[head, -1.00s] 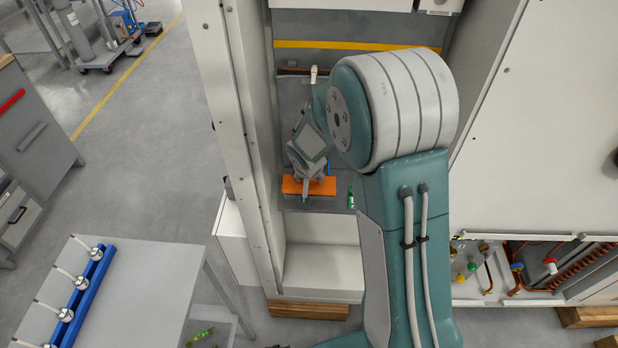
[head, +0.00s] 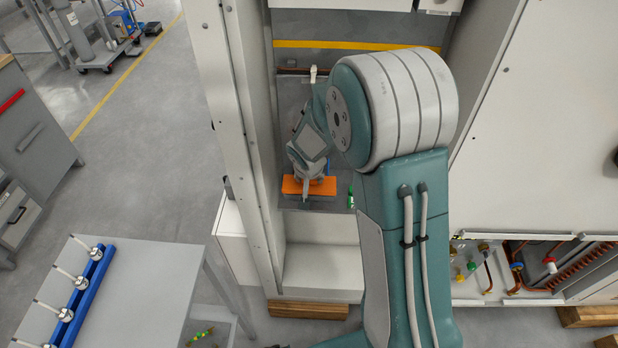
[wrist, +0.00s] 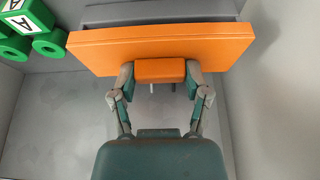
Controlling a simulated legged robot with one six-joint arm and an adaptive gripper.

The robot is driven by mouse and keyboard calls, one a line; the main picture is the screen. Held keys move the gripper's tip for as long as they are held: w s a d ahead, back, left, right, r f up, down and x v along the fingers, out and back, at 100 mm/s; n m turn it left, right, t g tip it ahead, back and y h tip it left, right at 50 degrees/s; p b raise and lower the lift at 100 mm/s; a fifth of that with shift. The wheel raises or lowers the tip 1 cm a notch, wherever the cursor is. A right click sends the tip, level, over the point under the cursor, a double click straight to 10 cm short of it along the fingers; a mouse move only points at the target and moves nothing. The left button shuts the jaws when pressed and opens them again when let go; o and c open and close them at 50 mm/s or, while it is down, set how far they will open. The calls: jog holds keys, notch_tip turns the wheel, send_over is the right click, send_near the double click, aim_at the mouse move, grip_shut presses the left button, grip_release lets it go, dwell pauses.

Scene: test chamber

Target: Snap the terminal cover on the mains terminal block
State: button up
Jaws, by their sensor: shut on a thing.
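The orange terminal cover (wrist: 160,48) is a flat plate with a block-shaped grip on its near side. My gripper (wrist: 160,76) is shut on that grip, with one finger on each side. The cover also shows in the head view (head: 309,186), below my gripper (head: 308,172), inside the cabinet. In the wrist view, the grey edge of a block (wrist: 160,12) shows just behind the cover's upper edge; I take it for the mains terminal block. The cover hides most of it, and I cannot tell whether the two touch.
Green round parts and a green block marked "A" (wrist: 22,18) lie at the upper left of the wrist view. Cabinet walls stand close on both sides; the left post (head: 232,130) is near my arm. A grey table (head: 140,295) with a blue rack stands outside.

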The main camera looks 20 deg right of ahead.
jog(key=shift+f, duration=0.6)
dwell(0.3)
jog(key=o, duration=1.2)
jog(key=shift+r, duration=2.3)
grip_shut()
